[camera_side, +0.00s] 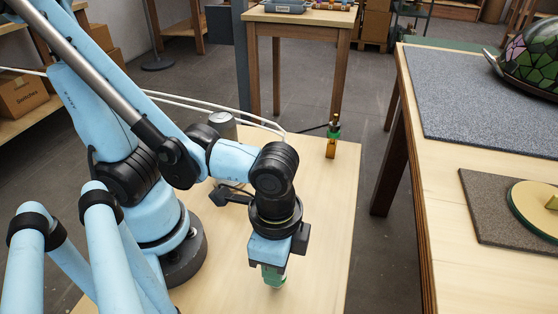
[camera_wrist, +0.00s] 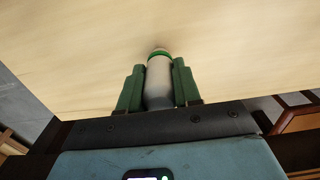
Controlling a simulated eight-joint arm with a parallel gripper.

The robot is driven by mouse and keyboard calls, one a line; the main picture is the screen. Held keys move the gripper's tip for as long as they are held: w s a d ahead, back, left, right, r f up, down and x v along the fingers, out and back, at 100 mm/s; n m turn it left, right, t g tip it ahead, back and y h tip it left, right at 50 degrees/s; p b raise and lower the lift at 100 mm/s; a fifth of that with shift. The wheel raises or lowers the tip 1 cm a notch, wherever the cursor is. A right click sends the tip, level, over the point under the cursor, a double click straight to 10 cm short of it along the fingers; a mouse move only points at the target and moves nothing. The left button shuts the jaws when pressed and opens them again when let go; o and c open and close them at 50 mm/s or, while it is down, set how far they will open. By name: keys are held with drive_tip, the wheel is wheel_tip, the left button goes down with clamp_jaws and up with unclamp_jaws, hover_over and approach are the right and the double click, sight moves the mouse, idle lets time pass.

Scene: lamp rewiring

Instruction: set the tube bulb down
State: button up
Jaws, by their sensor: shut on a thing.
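The tube bulb (camera_wrist: 158,82) is a pale, whitish tube with a green band near its far end. My gripper (camera_wrist: 157,88) is shut on it, with one green finger on each side. In the side view my gripper (camera_side: 273,274) points down over the near part of the pale wooden table (camera_side: 320,215). Only a small pale end of the bulb (camera_side: 276,285) shows below the green fingers there. I cannot tell whether the bulb touches the table.
An amber and green upright item (camera_side: 332,137) stands near the table's far right corner. A grey cylinder (camera_side: 222,125) stands near the back, by my arm. A separate bench on the right holds a stained-glass shade (camera_side: 535,60) and a round disc (camera_side: 535,208). The tabletop around my gripper is clear.

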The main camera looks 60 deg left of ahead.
drive_tip(key=shift+f, duration=0.15)
drive_tip(key=o, duration=1)
drive_tip(key=shift+r, duration=6.05)
drive_tip(key=w+a+n+t, duration=0.2)
drive_tip(key=w+a+n, duration=0.1)
drive_tip(key=w+a, duration=0.1)
drive_tip(key=w+a+f+n+t, duration=0.1)
drive_tip(key=w+a+n+t, duration=0.1)
drive_tip(key=w+a, duration=0.3)
drive_tip(key=w+a+f+n+t, duration=0.1)
drive_tip(key=w+a+n+t, duration=0.2)
drive_tip(key=a, duration=0.3)
drive_tip(key=shift+w+a+n, duration=0.3)
drive_tip(key=shift+w+n, duration=0.2)
drive_tip(key=shift+w, duration=0.25)
